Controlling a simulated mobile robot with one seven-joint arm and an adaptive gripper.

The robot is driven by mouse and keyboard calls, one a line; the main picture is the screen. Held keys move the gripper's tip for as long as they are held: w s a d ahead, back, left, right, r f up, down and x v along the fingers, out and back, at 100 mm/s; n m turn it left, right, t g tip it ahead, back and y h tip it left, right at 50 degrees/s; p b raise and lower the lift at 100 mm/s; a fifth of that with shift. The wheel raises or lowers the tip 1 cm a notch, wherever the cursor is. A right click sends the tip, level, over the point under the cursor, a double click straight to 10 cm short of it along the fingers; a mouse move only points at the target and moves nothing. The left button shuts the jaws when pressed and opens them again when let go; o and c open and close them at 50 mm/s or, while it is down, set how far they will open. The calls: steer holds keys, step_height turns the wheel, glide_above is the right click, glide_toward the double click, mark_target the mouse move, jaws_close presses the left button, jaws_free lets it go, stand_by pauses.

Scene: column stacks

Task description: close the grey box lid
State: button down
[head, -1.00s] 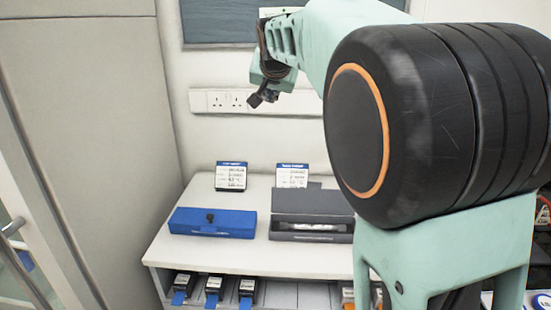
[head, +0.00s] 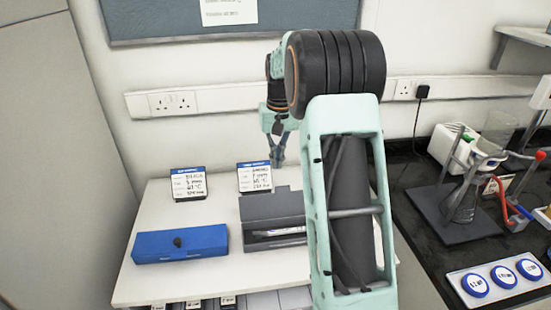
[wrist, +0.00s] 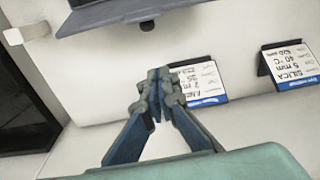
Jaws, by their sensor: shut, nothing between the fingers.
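The grey box (head: 274,236) sits on the white bench, right of the blue box. Its lid (head: 272,206) stands raised at the back, and a pale object shows inside the open front. My arm hides part of the box's right side. My gripper (head: 278,163) is above and behind the box, pointing down, apart from it. In the wrist view my gripper (wrist: 157,75) has its fingertips together with nothing between them. A dark grey edge at the top of the wrist view (wrist: 105,14) looks like part of the grey box.
Two label cards (head: 188,184) and (head: 255,177) stand behind the boxes. A dark bench at right holds a stand with a flask (head: 462,205) and blue-capped items (head: 502,276). A wall with sockets is behind.

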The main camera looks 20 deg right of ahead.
mark_target(282, 200)
steer(key=f, duration=0.7)
steer(key=shift+w+f, duration=0.2)
steer(key=shift+w, duration=0.05)
steer(key=s, duration=0.1)
steer(key=s+r, duration=0.1)
steer(key=s+p, duration=0.1)
steer(key=shift+s+a+r, duration=0.15)
steer(key=shift+s+a, duration=0.15)
